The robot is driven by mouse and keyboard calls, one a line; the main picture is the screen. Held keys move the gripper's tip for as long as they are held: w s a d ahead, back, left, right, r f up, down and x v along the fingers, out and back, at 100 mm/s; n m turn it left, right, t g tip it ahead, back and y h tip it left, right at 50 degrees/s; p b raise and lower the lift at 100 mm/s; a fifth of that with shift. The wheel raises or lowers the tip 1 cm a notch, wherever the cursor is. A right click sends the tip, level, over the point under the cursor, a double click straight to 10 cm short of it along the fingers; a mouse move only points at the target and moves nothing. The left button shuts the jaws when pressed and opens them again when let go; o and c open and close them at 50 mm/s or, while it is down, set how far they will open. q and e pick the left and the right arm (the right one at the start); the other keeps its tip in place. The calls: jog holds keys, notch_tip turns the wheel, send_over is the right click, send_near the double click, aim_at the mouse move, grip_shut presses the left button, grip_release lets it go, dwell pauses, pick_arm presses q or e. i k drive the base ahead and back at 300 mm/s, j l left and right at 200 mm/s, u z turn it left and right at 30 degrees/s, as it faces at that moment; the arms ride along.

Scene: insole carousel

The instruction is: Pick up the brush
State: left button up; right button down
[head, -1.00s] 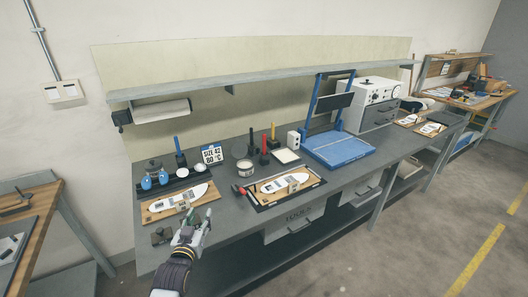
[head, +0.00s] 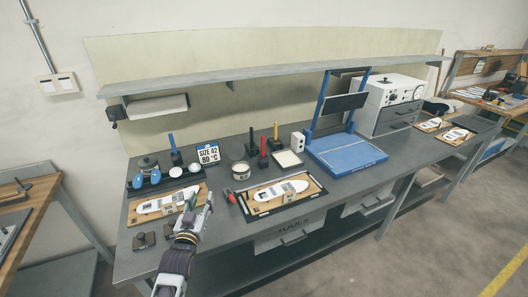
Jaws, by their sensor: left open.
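No single brush can be told apart for certain. Several upright handles stand on the bench: a blue-topped one (head: 172,143) at the left, and a red one (head: 263,150), a black one (head: 252,143) and a yellow-topped one (head: 276,132) near the middle. A small red-ended tool (head: 232,197) lies left of the right insole board. My left gripper (head: 200,202) is open, at the front edge of the left insole board (head: 140,215), apart from the upright handles. Its fingertips are small and partly hidden by the arm. My right gripper is not in view.
A white tin (head: 241,171) and a size sign (head: 208,153) stand behind the gripper. The right insole board (head: 259,206) and a blue press (head: 345,155) lie to the right. Two small dark blocks (head: 145,240) sit at the front left. A shelf (head: 290,81) overhangs the bench's back.

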aim_at(262, 137)
jog(key=i+l+u, duration=0.15)
jog(key=l, duration=0.3)
jog(key=i+l+u, duration=0.15)
jog(key=l, duration=0.3)
jog(key=i+l+u, duration=0.15)
jog(key=l, duration=0.35)
jog(key=i+l+u, duration=0.15)
jog(key=l, duration=0.35)
jog(key=i+l+u, duration=0.15)
jog(key=l, duration=0.4)
jog(key=i+l+u, duration=0.15)
jog(key=l, duration=0.35)
jog(key=k, duration=0.05)
